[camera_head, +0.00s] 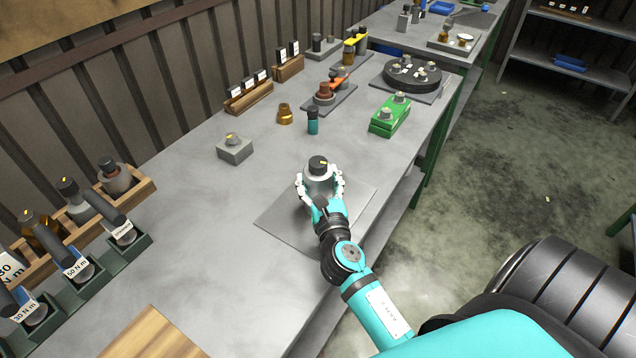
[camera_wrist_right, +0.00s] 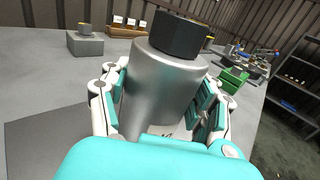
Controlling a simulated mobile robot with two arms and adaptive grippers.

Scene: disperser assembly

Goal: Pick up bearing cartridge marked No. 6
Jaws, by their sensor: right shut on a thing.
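A silver cylinder with a black cap (camera_head: 319,168) stands upright above or on a flat grey plate (camera_head: 276,218) on the bench. No number can be read on it, so I cannot confirm it is No. 6. My right gripper (camera_head: 320,188) is shut around its sides. In the right wrist view the cylinder (camera_wrist_right: 160,92) fills the space between the two fingers, and its lower end is hidden. I cannot tell whether it touches the plate. My left gripper is not in view.
A grey block (camera_head: 235,150), a brass part (camera_head: 285,114) and a teal-and-black piece (camera_head: 312,124) stand farther back. A green holder (camera_head: 390,116) is near the right edge. Torque tools in green trays (camera_head: 128,258) line the left. Bench around the plate is clear.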

